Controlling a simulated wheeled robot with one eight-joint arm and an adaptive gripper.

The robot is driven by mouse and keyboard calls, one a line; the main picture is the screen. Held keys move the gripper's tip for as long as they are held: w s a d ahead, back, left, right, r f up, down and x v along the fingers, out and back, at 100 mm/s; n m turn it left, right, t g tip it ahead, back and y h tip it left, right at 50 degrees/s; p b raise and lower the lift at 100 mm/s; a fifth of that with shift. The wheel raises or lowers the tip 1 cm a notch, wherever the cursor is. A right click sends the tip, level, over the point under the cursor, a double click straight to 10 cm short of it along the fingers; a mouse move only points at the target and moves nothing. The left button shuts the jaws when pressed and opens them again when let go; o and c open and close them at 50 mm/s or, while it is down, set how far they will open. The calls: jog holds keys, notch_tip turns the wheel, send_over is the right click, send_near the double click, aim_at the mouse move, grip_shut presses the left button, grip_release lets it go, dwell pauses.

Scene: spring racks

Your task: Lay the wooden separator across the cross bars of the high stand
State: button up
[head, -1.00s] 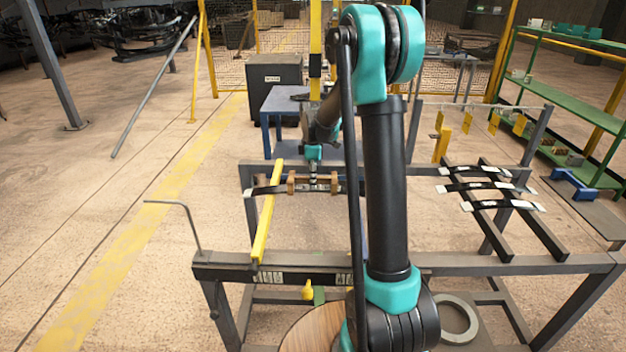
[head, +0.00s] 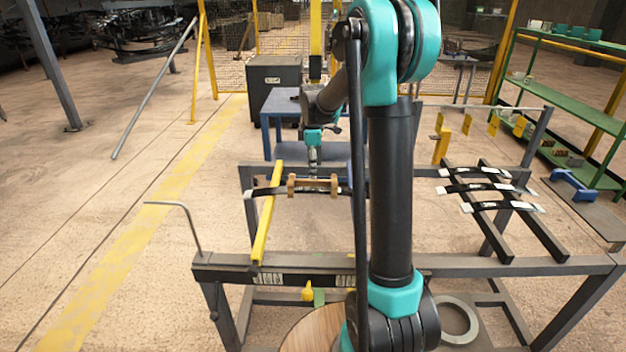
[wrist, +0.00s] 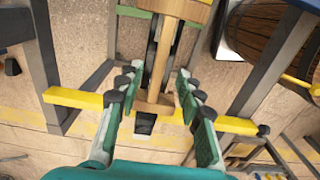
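The wooden separator (head: 325,181), a rod with a block at each end, lies lengthwise above a black leaf spring (head: 279,189) at the high stand. The spring has pale ends and crosses the stand's yellow bar (head: 267,215). The other cross bar is mostly hidden behind my arm. My gripper (head: 313,170) is just above and behind the rod in the head view. In the wrist view the separator (wrist: 163,60) runs between the spread fingers of my gripper (wrist: 158,78), with gaps on both sides. Whether the separator touches the bars is not clear.
Several strapped springs (head: 480,187) lie on two dark rails at the right of the frame. A bent grey rod (head: 185,212) stands at the front left. A blue table (head: 285,105) and dark cabinet (head: 275,77) stand behind. A green shelf (head: 575,100) is at the right.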

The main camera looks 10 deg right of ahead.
notch_tip(320, 180, up, 6)
jog(key=shift+r, duration=0.1)
dwell(0.9)
